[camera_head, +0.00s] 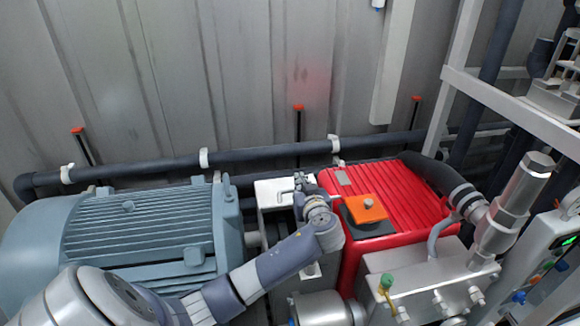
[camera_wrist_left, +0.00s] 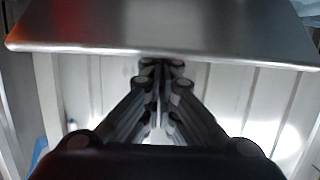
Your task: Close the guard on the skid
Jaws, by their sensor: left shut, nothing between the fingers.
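The guard (camera_head: 268,188) is a pale metal cover between the blue-grey motor and the red pump unit. A dark gap shows below its top, so it looks at least partly raised, though my arm hides much of it. My left gripper (camera_head: 303,184) is at the guard's upper right part, by a small handle-like bar. In the left wrist view my left gripper (camera_wrist_left: 160,66) is shut and empty, its fingertips by the lower edge of a grey metal plate (camera_wrist_left: 160,28), likely the guard. I cannot tell whether they touch. My right gripper is in neither view.
The ribbed motor (camera_head: 140,225) stands left of the guard. The red pump unit (camera_head: 415,205), with an orange block (camera_head: 366,209) on top, stands right. A dark pipe (camera_head: 260,158) runs along the wall behind. A metal valve assembly (camera_head: 510,210) and control panel (camera_head: 545,255) are at the right.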

